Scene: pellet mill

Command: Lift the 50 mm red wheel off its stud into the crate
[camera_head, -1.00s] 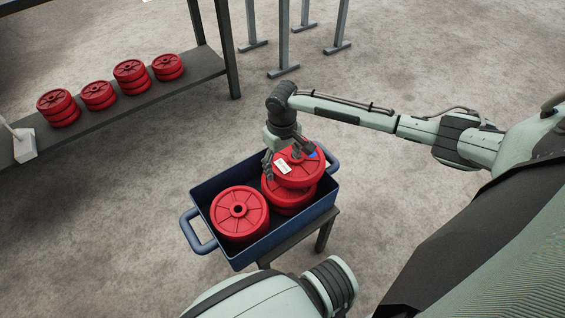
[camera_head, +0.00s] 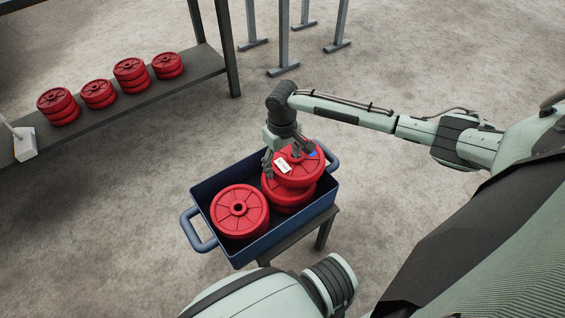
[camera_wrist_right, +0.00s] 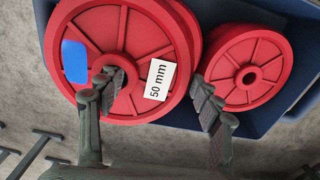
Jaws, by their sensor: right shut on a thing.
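The 50 mm red wheel (camera_head: 302,168) carries a white "50 mm" label and a blue patch, both readable in the right wrist view (camera_wrist_right: 135,35). It lies flat at the top of a stack in the far right part of the blue crate (camera_head: 286,234). My right gripper (camera_head: 285,158) is shut on this wheel. In the right wrist view one finger is at the hub hole and the other is at the outer rim. The wheel's underside and its contact with the wheels below are hidden. My left gripper is out of view.
Another red wheel (camera_head: 239,212) lies in the near left part of the crate. The crate rests on a small dark stand (camera_head: 325,233). A dark shelf (camera_head: 130,104) at the left holds several red wheel stacks. Grey metal legs stand behind. The floor between is clear.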

